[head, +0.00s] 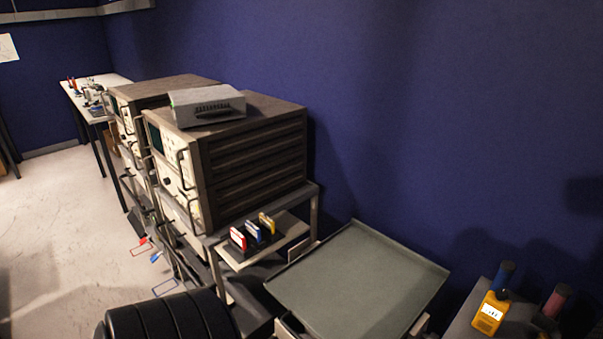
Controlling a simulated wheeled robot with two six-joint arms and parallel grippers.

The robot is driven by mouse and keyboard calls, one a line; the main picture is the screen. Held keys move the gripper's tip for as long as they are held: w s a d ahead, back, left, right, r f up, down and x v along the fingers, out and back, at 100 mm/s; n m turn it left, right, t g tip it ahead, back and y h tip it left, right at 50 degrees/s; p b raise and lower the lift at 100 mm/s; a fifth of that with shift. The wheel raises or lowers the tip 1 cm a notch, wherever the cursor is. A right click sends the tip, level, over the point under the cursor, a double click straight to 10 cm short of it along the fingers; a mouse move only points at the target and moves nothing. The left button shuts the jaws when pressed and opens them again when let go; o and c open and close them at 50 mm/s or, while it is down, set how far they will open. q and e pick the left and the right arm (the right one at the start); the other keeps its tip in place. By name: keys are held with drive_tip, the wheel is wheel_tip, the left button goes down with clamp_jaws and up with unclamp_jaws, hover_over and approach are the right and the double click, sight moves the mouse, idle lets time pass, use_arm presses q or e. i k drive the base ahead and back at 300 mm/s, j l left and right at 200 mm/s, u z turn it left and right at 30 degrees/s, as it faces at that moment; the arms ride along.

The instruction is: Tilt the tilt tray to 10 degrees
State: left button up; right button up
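The tilt tray (357,283) is a flat grey-green plate with a thin raised rim, at the lower right of the middle in the head view. It sits on a pale support that shows only in part below its front edge. Its surface looks slanted, but I cannot read an angle or see a scale. Nothing lies on it. Neither of my grippers is in view.
A rack cart (315,195) with brown instrument cases (255,150) stands left of the tray. Red, blue and yellow pieces (253,231) stand on its shelf. A yellow meter (490,313) stands at the right. A blue wall (440,120) rises behind. Floor (60,230) is open at left.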

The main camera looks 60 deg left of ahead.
sight(359, 283)
drive_tip(key=u, duration=1.75)
